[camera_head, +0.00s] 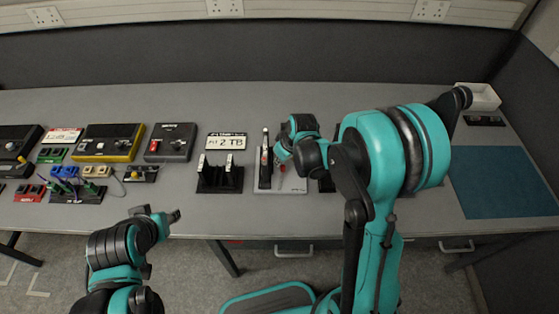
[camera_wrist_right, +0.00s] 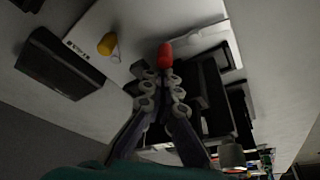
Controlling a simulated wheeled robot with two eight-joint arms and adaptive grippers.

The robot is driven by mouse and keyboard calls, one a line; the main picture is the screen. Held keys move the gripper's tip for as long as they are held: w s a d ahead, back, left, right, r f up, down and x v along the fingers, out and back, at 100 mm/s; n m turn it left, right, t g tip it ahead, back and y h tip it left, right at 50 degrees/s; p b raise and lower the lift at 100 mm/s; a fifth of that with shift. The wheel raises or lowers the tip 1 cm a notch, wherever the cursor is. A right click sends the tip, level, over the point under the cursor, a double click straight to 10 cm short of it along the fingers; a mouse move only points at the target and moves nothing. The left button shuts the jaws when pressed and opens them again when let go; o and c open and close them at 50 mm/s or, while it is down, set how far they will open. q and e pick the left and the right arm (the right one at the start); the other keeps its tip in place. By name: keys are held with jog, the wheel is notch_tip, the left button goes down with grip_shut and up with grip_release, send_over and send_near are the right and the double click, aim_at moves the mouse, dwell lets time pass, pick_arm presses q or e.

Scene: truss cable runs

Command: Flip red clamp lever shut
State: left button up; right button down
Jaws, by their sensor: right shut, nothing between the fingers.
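The clamp stands on a pale base plate (camera_head: 294,187) at the middle of the table. In the wrist view its red lever tip (camera_wrist_right: 165,56) sits just beyond my right fingertips; I cannot tell whether they touch. In the head view a small red part (camera_head: 283,168) shows just below my right gripper (camera_head: 281,156), which is shut and empty over the plate. The right fingers (camera_wrist_right: 163,82) are together in the wrist view. My arm hides some of the clamp. My left gripper (camera_head: 160,213) is off the table's front edge, away from the clamp; its jaw state is unclear.
A black holder (camera_head: 220,181) with white-topped pieces stands left of the plate, below a label sign (camera_head: 226,142). Pedal-like boxes and small coloured blocks fill the left side. A teal mat (camera_head: 503,181) and white bin (camera_head: 480,98) are at right.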

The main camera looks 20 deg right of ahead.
jog(key=shift+s+d+m+h, duration=0.1)
jog(key=shift+d+m+h, duration=0.2)
jog(key=shift+m, duration=0.4)
jog(key=shift+s+d+m, duration=0.15)
jog(key=shift+d+m, duration=0.15)
jog(key=shift+m, duration=0.6)
jog(key=m, duration=0.1)
jog(key=d+m+h+b, duration=0.1)
jog(key=m, duration=0.1)
jog(key=shift+s+h, duration=0.3)
jog(key=shift+s, duration=0.1)
jog(key=m, duration=0.3)
jog(key=shift+s+d+h, duration=0.4)
jog(key=m, duration=0.1)
jog(key=s+m, duration=0.1)
jog(key=m+h, duration=0.1)
jog(key=m, duration=0.1)
jog(key=shift+s+d+b, duration=0.3)
jog(key=shift+d, duration=0.1)
jog(key=shift+d, duration=0.7)
